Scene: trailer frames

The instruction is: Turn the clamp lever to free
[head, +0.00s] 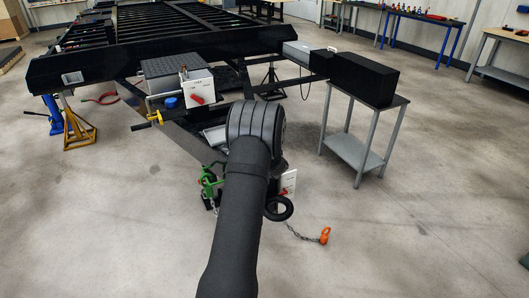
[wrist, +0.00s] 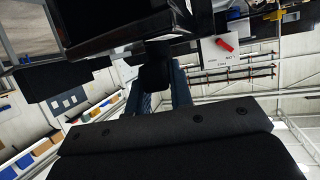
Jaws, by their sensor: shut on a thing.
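In the wrist view, my gripper (wrist: 166,98) has its two blue-grey fingers on either side of a dark, blocky grip, which I take to be the clamp lever (wrist: 156,72). It is shut on this grip. A white plate with a red marker (wrist: 224,45) and small lettering is just right of the fingers; the lettering is too small to read. In the head view my arm hides the gripper and the lever, at the front of the trailer frame (head: 185,137). A white plate (head: 289,181) shows beside my arm there.
A white box with a red lever (head: 197,97) sits on the frame. A green fitting (head: 209,184) is left of my arm. A black wheel (head: 278,208) and an orange hook (head: 325,235) on a chain are right. A side table (head: 352,151) stands at right; open floor surrounds these.

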